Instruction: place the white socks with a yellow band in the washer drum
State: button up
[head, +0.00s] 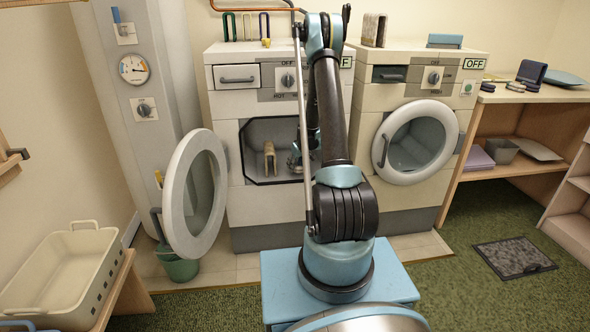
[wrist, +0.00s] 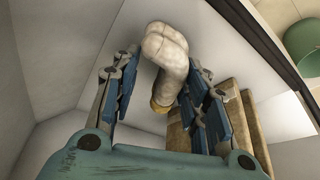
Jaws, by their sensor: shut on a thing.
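The left washer (head: 252,205) has its round door (head: 194,195) swung open to the left. Its drum opening (head: 262,132) is a dark-edged hollow with pale walls. My gripper (head: 296,160) is inside the right part of this opening, partly hidden by my arm. In the wrist view my gripper (wrist: 165,65) is shut on the white socks (wrist: 166,48), a rolled bundle between the blue fingers. Their yellow band (wrist: 160,106) faces the palm. Pale drum walls surround them; whether the socks touch a wall I cannot tell. The socks cannot be made out in the head view.
A tan upright object (head: 269,160) stands inside the drum; it also shows beside the right finger in the wrist view (wrist: 238,118). The right machine's round door (head: 416,142) is shut. A green bucket (head: 178,267) stands below the open door. A cream basket (head: 65,270) is at left.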

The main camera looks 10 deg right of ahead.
jog(key=shift+f, duration=0.75)
jog(key=shift+f, duration=0.1)
jog(key=o, duration=1.1)
jog(key=shift+c, duration=0.2)
